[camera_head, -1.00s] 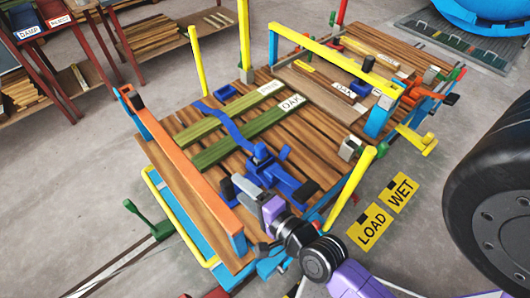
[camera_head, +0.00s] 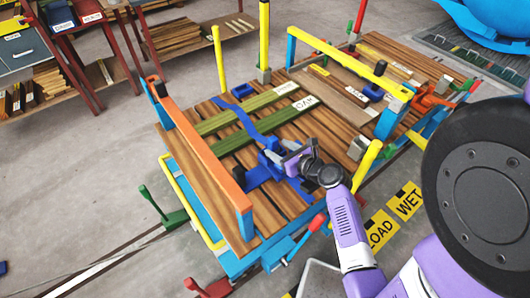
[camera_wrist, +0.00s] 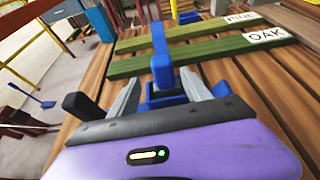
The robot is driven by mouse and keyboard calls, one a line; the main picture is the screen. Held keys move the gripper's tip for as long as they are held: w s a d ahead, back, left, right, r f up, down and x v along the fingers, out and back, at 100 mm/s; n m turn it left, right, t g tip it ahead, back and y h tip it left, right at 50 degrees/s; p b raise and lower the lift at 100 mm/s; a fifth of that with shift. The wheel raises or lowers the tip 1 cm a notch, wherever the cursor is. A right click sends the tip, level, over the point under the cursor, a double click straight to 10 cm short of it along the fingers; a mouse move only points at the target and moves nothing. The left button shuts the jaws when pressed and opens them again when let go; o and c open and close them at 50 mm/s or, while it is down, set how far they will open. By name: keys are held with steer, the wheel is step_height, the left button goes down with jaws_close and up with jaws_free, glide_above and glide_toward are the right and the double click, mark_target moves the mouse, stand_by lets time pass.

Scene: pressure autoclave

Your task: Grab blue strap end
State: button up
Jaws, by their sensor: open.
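A blue strap (camera_head: 243,117) lies across two green boards, one labelled OAK, on the slatted wooden cart deck. Its near end runs to a blue buckle-like fitting (camera_head: 268,172) on the deck. My gripper (camera_head: 273,151) is over this fitting, with its fingers pointing toward the boards. In the wrist view, the strap (camera_wrist: 159,42) runs away from me over the boards. A blue upright piece (camera_wrist: 162,73) stands between my open fingers (camera_wrist: 162,86), with a gap on either side. I cannot tell whether this piece is the strap's end or part of the fitting. Nothing is held.
An orange rail (camera_head: 200,150) borders the deck's left side, and a yellow post (camera_head: 367,163) stands at its right. A second deck section with boards and a yellow bar (camera_head: 350,67) lies behind. A large dark wheel-like disc (camera_head: 490,185) fills the right.

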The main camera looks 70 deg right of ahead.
mark_target(268, 140)
steer(key=shift+d+x, duration=0.15)
steer(key=shift+x, duration=1.8)
steer(key=shift+d+x, duration=0.15)
steer(key=shift+x, duration=1.75)
steer(key=shift+s+r, duration=0.15)
steer(key=shift+r, duration=0.1)
jaws_close()
